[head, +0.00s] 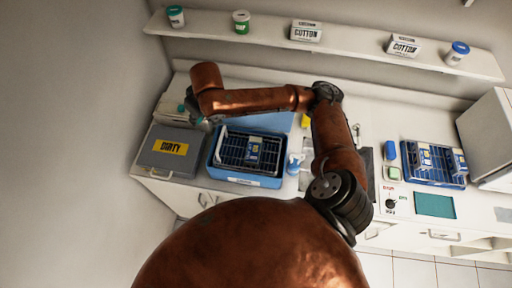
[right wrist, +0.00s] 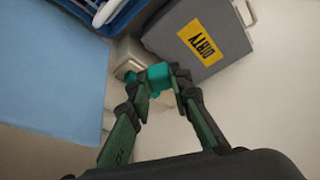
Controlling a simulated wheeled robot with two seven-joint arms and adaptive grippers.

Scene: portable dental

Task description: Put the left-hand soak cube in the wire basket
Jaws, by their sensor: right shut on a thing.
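My right gripper (head: 194,117) reaches over to the left side of the counter, above the back edge of the grey case. In the right wrist view its fingers (right wrist: 160,84) are shut on a small teal soak cube (right wrist: 158,71). Another bit of teal (right wrist: 130,77) shows just left of it, beside a pale container (right wrist: 124,56); I cannot tell if it is a second cube. The dark wire basket (head: 233,150) sits in a blue tub (head: 213,164), right of the gripper, with blue-and-white packets in it. My left gripper is not in view.
The grey case marked DIRTY (head: 152,158) stands left of the tub. A second blue rack (head: 410,176) with packets stands at the right. A small blue-and-white bottle (head: 293,165) stands beside the tub. A shelf (head: 350,50) runs above the counter.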

